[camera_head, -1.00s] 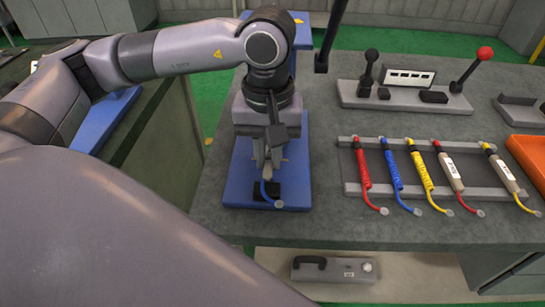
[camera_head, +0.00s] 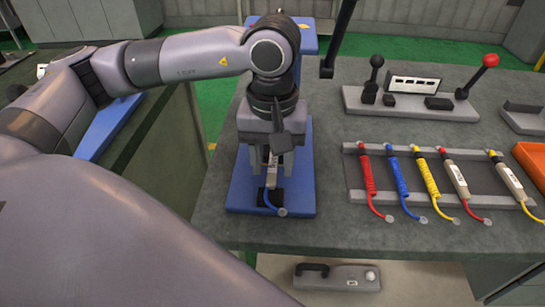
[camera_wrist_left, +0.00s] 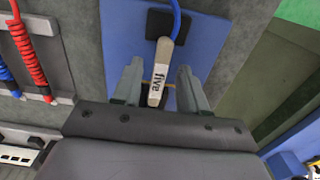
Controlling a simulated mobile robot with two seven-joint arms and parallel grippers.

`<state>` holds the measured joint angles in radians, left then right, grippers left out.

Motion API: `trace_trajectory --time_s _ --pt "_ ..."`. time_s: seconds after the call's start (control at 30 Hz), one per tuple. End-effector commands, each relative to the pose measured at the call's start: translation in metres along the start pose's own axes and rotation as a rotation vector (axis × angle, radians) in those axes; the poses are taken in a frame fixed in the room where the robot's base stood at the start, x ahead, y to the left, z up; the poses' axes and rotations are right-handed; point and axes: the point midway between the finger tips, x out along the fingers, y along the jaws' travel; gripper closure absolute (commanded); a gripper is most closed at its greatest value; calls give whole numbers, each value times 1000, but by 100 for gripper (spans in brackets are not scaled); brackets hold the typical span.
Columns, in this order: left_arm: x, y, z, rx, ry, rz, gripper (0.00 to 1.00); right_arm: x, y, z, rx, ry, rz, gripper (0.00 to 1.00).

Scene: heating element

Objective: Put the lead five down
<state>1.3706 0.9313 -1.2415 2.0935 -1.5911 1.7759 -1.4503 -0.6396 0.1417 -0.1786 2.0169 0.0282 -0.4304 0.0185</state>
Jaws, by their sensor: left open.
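Lead five (camera_head: 272,178) has a beige handle marked "five" and a blue cable ending in a clear tip. It stands or lies at a black pad (camera_head: 263,197) on the blue stand's base (camera_head: 240,190); I cannot tell how firmly it rests. In the left wrist view the handle (camera_wrist_left: 159,75) lies between my open fingers, with a gap on each side. My left gripper (camera_head: 272,166) is open over the lead's handle. The fingers hide part of the stand behind. My right gripper is not in view.
A grey rack (camera_head: 352,180) to the right holds several leads with red, blue and yellow cables. Behind it stands a grey panel (camera_head: 410,110) with levers, one red-knobbed (camera_head: 490,61). An orange tray (camera_head: 530,158) is at the right edge. A grey case (camera_head: 337,277) sits below the table.

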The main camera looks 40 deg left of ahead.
Motion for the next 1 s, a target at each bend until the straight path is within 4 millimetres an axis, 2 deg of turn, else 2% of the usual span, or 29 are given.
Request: trace_trajectory --time_s 0.07,0.17,0.4,0.6,0.77,1.0 --pt "-9 0 0 0 1 0 58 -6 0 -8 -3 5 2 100" --pt "-26 1 -1 0 6 6 58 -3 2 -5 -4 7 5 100" --pt "-83 1 0 1 5 5 58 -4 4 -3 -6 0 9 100" --pt "-115 0 0 0 3 2 58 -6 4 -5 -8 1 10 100" --pt "-124 0 0 0 1 1 58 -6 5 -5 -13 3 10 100" --pt "-125 0 0 1 1 0 58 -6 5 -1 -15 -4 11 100"
